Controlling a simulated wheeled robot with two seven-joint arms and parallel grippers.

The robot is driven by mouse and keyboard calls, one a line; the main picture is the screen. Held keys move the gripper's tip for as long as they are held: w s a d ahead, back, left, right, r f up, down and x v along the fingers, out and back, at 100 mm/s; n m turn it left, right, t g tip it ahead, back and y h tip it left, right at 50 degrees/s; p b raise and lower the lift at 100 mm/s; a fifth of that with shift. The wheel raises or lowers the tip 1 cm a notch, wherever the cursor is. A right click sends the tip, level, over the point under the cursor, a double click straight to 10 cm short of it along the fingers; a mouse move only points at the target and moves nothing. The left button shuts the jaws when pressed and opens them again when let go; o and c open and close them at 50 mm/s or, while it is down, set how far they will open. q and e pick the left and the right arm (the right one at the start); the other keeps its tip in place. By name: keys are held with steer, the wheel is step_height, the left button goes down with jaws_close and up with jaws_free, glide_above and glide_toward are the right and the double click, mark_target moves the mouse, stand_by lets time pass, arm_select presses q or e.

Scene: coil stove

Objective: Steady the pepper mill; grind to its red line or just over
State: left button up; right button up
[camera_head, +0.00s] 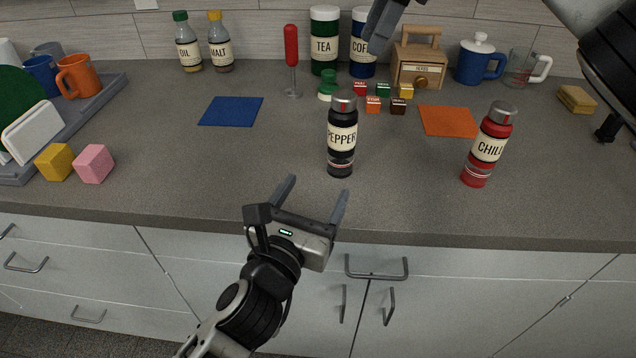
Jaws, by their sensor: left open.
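The pepper mill (342,138) is dark with a grey cap and a cream PEPPER label. It stands upright on the counter near the middle. A thin red line and pale bands show low on its body; the fill level is too small to read. My left gripper (316,188) is open and empty at the counter's front edge, just in front of and left of the mill, not touching it. At the top, a grey finger-like part (385,27), seemingly of my right gripper, shows in front of the COFFEE canister; the rest is cut off, so its opening cannot be told.
A red CHILLI mill (487,146) stands to the right. Blue (231,111) and orange (448,121) mats lie behind, with small spice cubes (373,105) and a red-handled tool (291,55). Yellow (55,162) and pink (94,164) blocks sit left. Counter around the pepper mill is clear.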

mark_target(345, 139)
arm_select(q)
steer(key=x, duration=1.5)
steer(key=shift+w+d, duration=0.2)
steer(key=shift+w, duration=0.15)
steer(key=c, duration=1.2)
steer(key=shift+o, duration=1.1)
steer(key=shift+f, duration=0.1)
steer(key=shift+c, duration=0.6)
